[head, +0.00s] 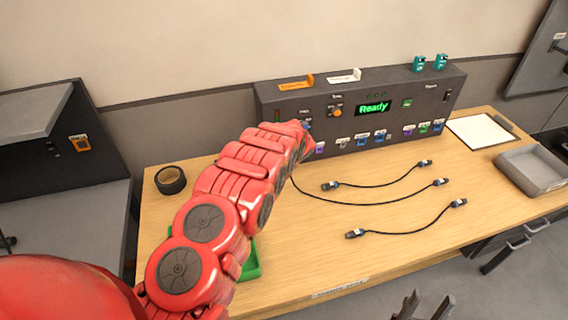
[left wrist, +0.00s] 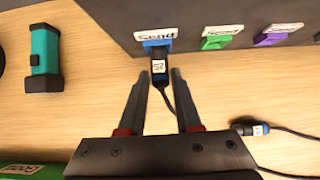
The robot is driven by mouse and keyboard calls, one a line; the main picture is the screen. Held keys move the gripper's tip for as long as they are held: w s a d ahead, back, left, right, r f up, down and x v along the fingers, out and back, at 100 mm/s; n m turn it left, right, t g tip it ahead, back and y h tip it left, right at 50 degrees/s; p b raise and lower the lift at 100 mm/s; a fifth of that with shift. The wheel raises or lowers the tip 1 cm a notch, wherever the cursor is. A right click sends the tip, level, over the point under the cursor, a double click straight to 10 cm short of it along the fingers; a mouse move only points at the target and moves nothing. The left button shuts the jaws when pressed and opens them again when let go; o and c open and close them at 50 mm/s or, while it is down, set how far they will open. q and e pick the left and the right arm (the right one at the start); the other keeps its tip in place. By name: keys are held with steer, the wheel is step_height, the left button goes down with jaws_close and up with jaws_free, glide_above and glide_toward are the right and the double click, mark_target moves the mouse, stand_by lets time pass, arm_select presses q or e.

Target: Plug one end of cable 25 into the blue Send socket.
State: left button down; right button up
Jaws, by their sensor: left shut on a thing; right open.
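The blue Send socket (left wrist: 150,43) is on the panel's front, at the top of the left wrist view. A black plug with a white tag 25 (left wrist: 159,68) is right at this socket, pointing into it; I cannot tell how deep it sits. My left gripper (left wrist: 160,78) is shut on this plug. In the head view my red left arm hides the hand, plug and socket. The cable runs from behind the arm to its other plug (head: 440,183), lying on the table. My right gripper (head: 426,304) is open and empty at the bottom, off the table's front.
Green (left wrist: 215,43) and purple (left wrist: 272,40) Send sockets sit right of the blue one. Two more cables (head: 380,186) (head: 408,232) lie on the table. A teal block (left wrist: 45,58), black tape roll (head: 170,180), green tray (head: 250,265) and grey bin (head: 533,170) stand around.

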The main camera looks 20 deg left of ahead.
arm_select(q)
steer(key=shift+w+a+r, duration=0.1)
steer(key=shift+w+r, duration=0.05)
steer(key=shift+r, duration=0.1)
steer(key=c, duration=1.1)
jaws_free()
steer(key=o, duration=0.6)
steer(key=shift+w+f, duration=0.1)
steer(key=shift+f, duration=0.1)
steer(key=p+v, duration=1.7)
steer(key=shift+s+r, duration=0.15)
steer(key=shift+s, duration=0.1)
